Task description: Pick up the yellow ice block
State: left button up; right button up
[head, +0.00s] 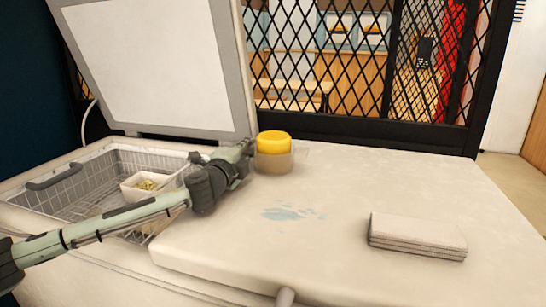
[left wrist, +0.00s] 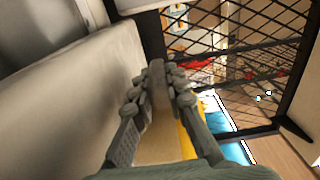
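The yellow ice block (head: 273,142) is a short round block at the back edge of the white freezer top. It sits on a tan lower part (head: 272,163), with a clear container around it. My left gripper (head: 246,150) is just left of the block, close beside it. In the left wrist view the fingers (left wrist: 158,95) are apart, with a tan surface between them. Yellow (left wrist: 196,122) shows behind the right finger. Whether the fingers touch anything is unclear. My right gripper is not in view.
The freezer's open lid (head: 155,65) stands behind my left arm. A wire basket (head: 75,190) in the open freezer holds a small white tub (head: 135,192). A folded cloth (head: 417,236) lies at the right, and a bluish wet patch (head: 285,213) lies mid-top. A black mesh stands behind.

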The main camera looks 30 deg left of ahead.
pick_arm(q)
grip_shut()
jog(key=shift+r, duration=0.1)
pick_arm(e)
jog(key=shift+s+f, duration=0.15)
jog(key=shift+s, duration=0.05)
pick_arm(q)
jog(key=shift+w+r, duration=0.1)
jog(key=shift+r, duration=1.55)
jog(key=s+a+r+b, duration=0.5)
jog(key=s+a+r, duration=0.2)
jog(key=s, duration=0.1)
jog(key=shift+s+a+r, duration=0.35)
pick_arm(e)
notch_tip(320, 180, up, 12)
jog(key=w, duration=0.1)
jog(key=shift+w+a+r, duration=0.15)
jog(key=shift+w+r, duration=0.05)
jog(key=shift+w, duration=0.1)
